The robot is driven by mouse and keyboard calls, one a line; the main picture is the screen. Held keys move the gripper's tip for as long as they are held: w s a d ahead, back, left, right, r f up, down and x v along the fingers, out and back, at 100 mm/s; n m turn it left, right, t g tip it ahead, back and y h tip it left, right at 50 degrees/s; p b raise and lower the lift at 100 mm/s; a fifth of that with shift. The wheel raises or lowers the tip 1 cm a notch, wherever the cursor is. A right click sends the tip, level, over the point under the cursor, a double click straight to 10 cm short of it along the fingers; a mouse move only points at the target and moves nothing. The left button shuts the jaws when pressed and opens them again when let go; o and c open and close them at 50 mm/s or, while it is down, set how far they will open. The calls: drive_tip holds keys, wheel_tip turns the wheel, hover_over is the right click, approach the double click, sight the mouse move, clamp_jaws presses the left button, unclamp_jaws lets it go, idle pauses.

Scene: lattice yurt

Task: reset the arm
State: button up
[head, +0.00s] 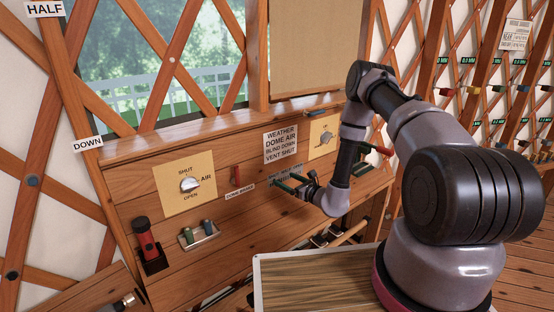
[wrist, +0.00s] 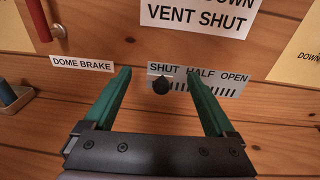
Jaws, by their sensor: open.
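My gripper (head: 287,182) is at the slanted wooden panel (head: 190,240) in the head view, at the end of my bent arm. In the wrist view its two green fingers (wrist: 158,72) stand wide apart. A small black knob (wrist: 162,85) shows between the fingertips, under the word SHUT on a SHUT HALF OPEN label (wrist: 215,78). No object is seen gripped. Whether the fingers touch the panel or the knob, I cannot tell. In the head view my gripper partly hides that label.
A sign (head: 281,144) hangs above my gripper. A wood-topped table (head: 310,282) stands in front.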

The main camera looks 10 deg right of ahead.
drive_tip(key=s+a+r+n+g+y, duration=0.1)
drive_tip(key=a+r+n+g+y, duration=0.25)
drive_tip(key=r, duration=0.65)
drive_tip(key=s+a+r+n+g+y, duration=0.1)
drive_tip(key=a+r+n+g+y, duration=0.15)
drive_tip(key=r+n, duration=0.45)
drive_tip(key=s+a+r+n+g, duration=0.1)
drive_tip(key=s+r+n+g, duration=0.2)
drive_tip(key=s+r, duration=0.35)
drive_tip(key=s+a+r+n+g, duration=0.1)
drive_tip(key=s+r+n+g, duration=0.15)
drive_tip(key=r, duration=0.65)
drive_tip(key=s+d+r+n+t+h, duration=0.2)
drive_tip(key=s+d+r+n+h, duration=0.2)
drive_tip(key=s+d, duration=0.5)
drive_tip(key=s+d+r+n+t+h, duration=0.2)
drive_tip(key=s+d+r+n+h, duration=0.2)
drive_tip(key=s+d+r+h, duration=0.5)
drive_tip(key=s+r, duration=0.2)
drive_tip(key=s, duration=0.3)
drive_tip(key=shift+d+r+n+t+h, duration=0.15)
drive_tip(key=shift+d+n+t+h, duration=0.15)
drive_tip(key=shift+n+t, duration=0.1)
